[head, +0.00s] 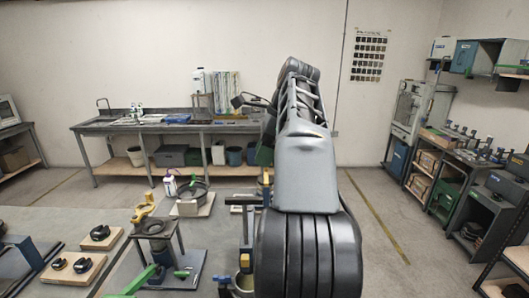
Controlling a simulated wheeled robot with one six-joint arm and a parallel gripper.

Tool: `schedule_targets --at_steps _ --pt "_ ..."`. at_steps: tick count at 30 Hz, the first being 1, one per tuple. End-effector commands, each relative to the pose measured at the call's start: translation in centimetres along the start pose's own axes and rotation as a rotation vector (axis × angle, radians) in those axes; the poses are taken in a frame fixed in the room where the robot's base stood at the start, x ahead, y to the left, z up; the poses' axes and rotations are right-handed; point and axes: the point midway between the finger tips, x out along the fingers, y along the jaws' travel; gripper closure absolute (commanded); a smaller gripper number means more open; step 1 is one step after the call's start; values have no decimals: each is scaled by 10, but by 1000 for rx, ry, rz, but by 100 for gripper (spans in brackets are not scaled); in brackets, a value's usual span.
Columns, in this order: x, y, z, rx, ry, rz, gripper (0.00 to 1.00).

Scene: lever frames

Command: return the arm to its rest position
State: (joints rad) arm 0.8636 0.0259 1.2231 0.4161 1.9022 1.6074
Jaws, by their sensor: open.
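My arm (305,165) rises from the bottom of the head view, right of the middle, and reaches up and away. My gripper (238,101) shows small and dark at its far end, left of the upper arm, in front of the back workbench. It is open, with nothing visible between its fingers. Part of the wrist is hidden behind the arm. A lever frame (155,228) with a green lever stands on the near table.
The near table (60,222) also holds wooden boards with black knobs (75,268) and a white bottle (170,185). A long workbench (95,126) stands at the back wall. Shelves (425,185) line the right side. The floor right of my arm is clear.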

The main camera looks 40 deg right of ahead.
Motion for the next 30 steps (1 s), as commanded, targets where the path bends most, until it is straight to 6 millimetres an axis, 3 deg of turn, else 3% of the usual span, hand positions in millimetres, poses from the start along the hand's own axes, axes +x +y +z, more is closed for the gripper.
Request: schedule_targets --at_steps 16,20,23,30 --pt "0 0 0 -1 0 0 55" --pt "10 4 6 -67 10 -4 55" --pt "34 15 20 -243 36 -12 55" --pt "136 74 51 -1032 167 -38 55"
